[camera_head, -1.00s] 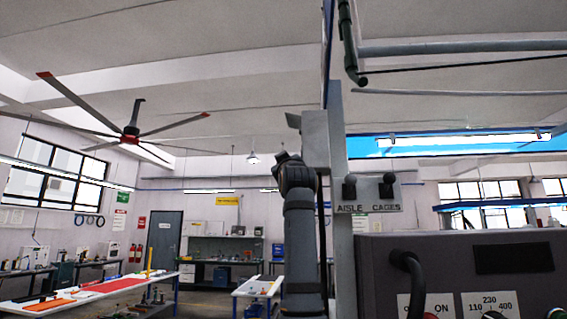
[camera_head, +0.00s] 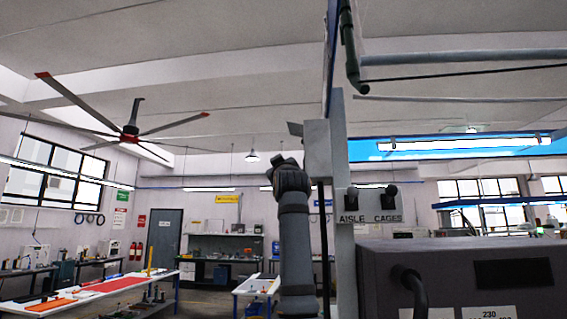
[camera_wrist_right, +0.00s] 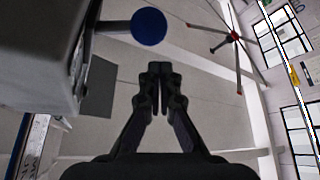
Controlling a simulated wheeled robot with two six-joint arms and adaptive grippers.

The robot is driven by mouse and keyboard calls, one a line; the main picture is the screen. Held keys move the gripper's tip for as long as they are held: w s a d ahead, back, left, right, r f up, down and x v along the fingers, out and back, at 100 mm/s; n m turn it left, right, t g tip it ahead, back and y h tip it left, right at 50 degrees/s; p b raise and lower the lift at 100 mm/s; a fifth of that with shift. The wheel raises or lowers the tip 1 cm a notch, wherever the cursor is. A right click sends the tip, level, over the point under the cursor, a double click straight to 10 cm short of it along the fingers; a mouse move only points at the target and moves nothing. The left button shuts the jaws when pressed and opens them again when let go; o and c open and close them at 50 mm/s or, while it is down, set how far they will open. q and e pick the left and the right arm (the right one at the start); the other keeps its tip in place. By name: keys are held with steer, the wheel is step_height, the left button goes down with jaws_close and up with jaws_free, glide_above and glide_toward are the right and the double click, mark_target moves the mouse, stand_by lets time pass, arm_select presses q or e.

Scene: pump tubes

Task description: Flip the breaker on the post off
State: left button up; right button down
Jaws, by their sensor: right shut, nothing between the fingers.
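The grey post (camera_head: 343,240) stands right of centre in the head view. A grey box (camera_head: 317,150) is fixed to its left side, with a small grey plate (camera_head: 295,129) projecting beyond it. In the right wrist view a box (camera_wrist_right: 45,55) fills the upper left, and a short stem with a round blue end (camera_wrist_right: 149,27) sticks out from it. My right gripper (camera_wrist_right: 156,88) is shut and empty, apart from the blue end in that picture. In the head view my right arm rises just left of the post, its gripper (camera_head: 286,160) beside the box. My left gripper is not in view.
An "AISLE CAGES" plate (camera_head: 370,217) with two black knobs sits on the post's right. A dark machine cabinet (camera_head: 470,275) with a cable stands at lower right, close to the post. Benches (camera_head: 95,290) and a ceiling fan (camera_head: 130,133) are far behind at left.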

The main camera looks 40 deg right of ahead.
arm_select(q)
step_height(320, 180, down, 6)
steer(key=b, duration=0.7)
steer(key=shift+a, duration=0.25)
arm_select(e)
steer(key=r+v, duration=0.1)
steer(key=v, duration=0.9)
steer(key=shift+s, duration=0.25)
steer(key=shift+a+r, duration=0.15)
steer(key=shift+a, duration=0.05)
